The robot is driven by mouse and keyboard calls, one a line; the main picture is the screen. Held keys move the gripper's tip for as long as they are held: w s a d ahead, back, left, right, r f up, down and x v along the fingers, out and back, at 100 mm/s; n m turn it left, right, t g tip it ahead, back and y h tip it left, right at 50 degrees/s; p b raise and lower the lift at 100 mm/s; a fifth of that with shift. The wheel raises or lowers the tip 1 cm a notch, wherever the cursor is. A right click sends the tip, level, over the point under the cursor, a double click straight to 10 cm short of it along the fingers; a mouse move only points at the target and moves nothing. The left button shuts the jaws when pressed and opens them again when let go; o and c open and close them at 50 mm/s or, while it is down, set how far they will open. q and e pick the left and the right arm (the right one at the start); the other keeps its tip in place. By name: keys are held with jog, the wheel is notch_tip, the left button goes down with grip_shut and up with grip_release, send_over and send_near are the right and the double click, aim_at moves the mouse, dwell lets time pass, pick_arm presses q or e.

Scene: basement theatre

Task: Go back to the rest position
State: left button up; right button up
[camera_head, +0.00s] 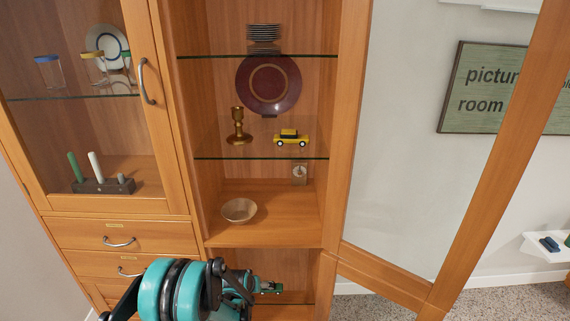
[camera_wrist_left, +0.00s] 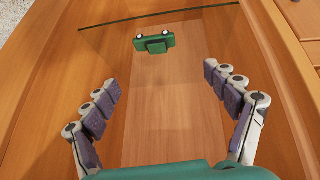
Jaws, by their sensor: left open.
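My left arm comes in at the bottom of the head view, with its left gripper (camera_head: 240,280) in front of the lower cabinet compartment. In the left wrist view the left gripper (camera_wrist_left: 160,80) is open, its purple-padded fingers wide apart with nothing between them. A green toy car (camera_wrist_left: 154,43) lies beyond the fingertips, apart from them. The car also shows in the head view (camera_head: 271,288), partly hidden by the gripper. My right gripper is not in view.
A glass door (camera_head: 387,268) stands open at right. Drawers (camera_head: 125,236) are at left.

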pick_arm(q)
jog(key=w+a+r+v, duration=0.1)
jog(key=v, duration=2.1)
jog(key=s+a+r, duration=0.1)
jog(key=s+r, duration=0.1)
jog(key=s, duration=0.8)
jog(key=s+a+r+y, duration=0.1)
jog(key=s+a+r, duration=0.1)
jog(key=s, duration=0.8)
jog(key=shift+s+a+r+t, duration=0.2)
jog(key=shift+s+r+t, duration=0.2)
jog(key=shift+r, duration=0.45)
